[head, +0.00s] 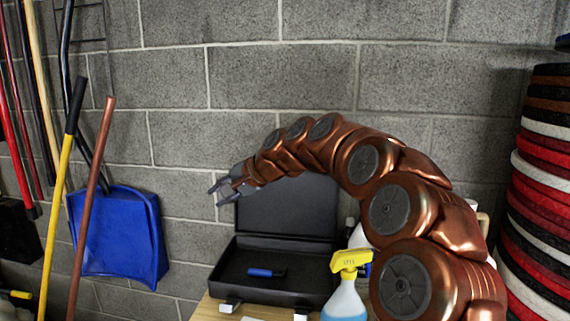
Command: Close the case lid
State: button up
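A dark case stands open on a wooden table at the lower middle, against a block wall. Its lid (300,215) is raised about upright at the back, and my arm covers part of its top. The case base (232,286) holds a small blue-handled item (266,272). Two light latches show on its front edge. My gripper (217,192) is left of the lid's upper left edge, its fingers apart and pointing left, with nothing between them. I cannot tell whether my arm touches the lid.
A spray bottle with a yellow head (349,261) stands in front of the case's right side. A white container is partly hidden behind my arm. Stacked round pads (545,190) rise at the right. A blue dustpan (118,235) and several long handles stand at the left.

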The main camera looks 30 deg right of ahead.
jog(key=w+d+r+m+t+h+b, duration=0.1)
jog(key=w+d+r+m+t+h, duration=0.25)
jog(key=d, duration=1.05)
jog(key=w+d+f+m+t+h+b, duration=0.15)
jog(key=w+d+m, duration=0.4)
jog(key=d, duration=0.85)
jog(key=shift+t, duration=0.4)
jog(key=shift+r+p+x, duration=0.2)
jog(key=shift+p+x, duration=0.4)
jog(key=shift+x, duration=1.15)
jog(key=shift+r+p+x, duration=0.25)
jog(key=shift+p+x, duration=0.35)
jog(key=shift+x, duration=1.15)
jog(key=shift+w, duration=0.15)
jog(key=shift+c, duration=0.3)
grip_shut()
